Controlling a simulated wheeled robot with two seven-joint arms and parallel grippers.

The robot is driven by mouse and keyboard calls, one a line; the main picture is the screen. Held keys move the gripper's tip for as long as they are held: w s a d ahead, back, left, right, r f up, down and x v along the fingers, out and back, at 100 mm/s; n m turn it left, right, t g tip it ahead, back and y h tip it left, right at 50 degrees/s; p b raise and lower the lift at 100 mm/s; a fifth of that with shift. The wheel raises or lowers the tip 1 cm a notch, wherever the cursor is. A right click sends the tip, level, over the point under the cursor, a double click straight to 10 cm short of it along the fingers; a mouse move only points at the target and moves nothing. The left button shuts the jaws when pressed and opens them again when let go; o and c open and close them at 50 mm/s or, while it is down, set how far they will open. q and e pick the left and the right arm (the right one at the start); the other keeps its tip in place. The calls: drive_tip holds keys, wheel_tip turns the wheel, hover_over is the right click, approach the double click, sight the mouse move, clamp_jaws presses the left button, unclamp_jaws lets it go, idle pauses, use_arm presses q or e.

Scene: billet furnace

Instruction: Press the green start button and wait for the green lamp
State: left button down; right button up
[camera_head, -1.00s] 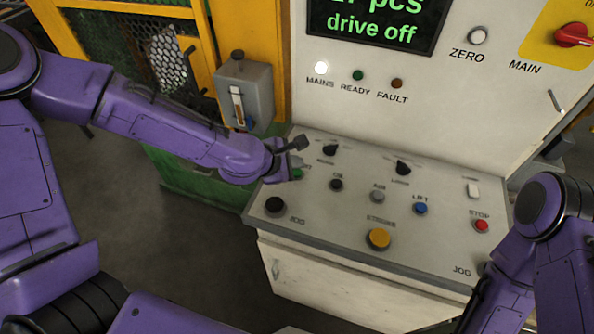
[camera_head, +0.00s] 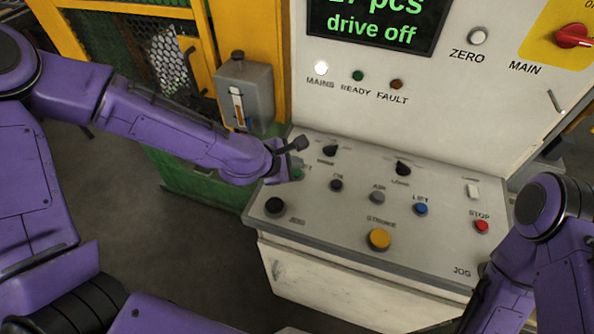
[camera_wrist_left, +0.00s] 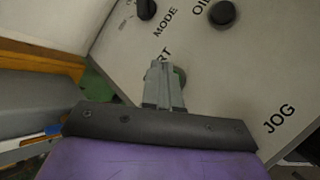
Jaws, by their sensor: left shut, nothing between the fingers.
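The green start button (camera_head: 298,174) sits at the left of the sloped grey control panel (camera_head: 325,213), partly hidden by my left gripper. My left gripper (camera_head: 293,161) is shut and empty, right at the button; whether it touches it I cannot tell. In the left wrist view the shut fingers (camera_wrist_left: 163,85) reach over the panel to a round button below lettering ending in "RT", which they mostly cover. The green READY lamp (camera_head: 358,75) on the upright panel looks dark green, unlit. The white MAINS lamp (camera_head: 321,67) is bright. My right gripper is out of view.
The display (camera_head: 375,22) reads "drive off". Close to the left gripper are the black OIL button (camera_head: 336,185), the MODE knob (camera_head: 330,150) and a black JOG button (camera_head: 275,205). A red STOP button (camera_head: 481,226) is at right. A grey box (camera_head: 245,95) stands behind the left arm.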

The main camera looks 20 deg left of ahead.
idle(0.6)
use_arm(q)
drive_tip(key=shift+f+b, duration=0.3)
drive_tip(key=shift+f, duration=0.1)
drive_tip(key=shift+f+b, duration=0.35)
drive_tip(key=shift+f, duration=0.1)
idle(0.4)
drive_tip(key=shift+r, duration=0.1)
drive_tip(key=shift+r+p, duration=0.75)
drive_tip(key=shift+p, duration=0.15)
drive_tip(key=shift+r, duration=0.1)
wheel_tip(320, 180, up, 5)
drive_tip(key=p, duration=0.5)
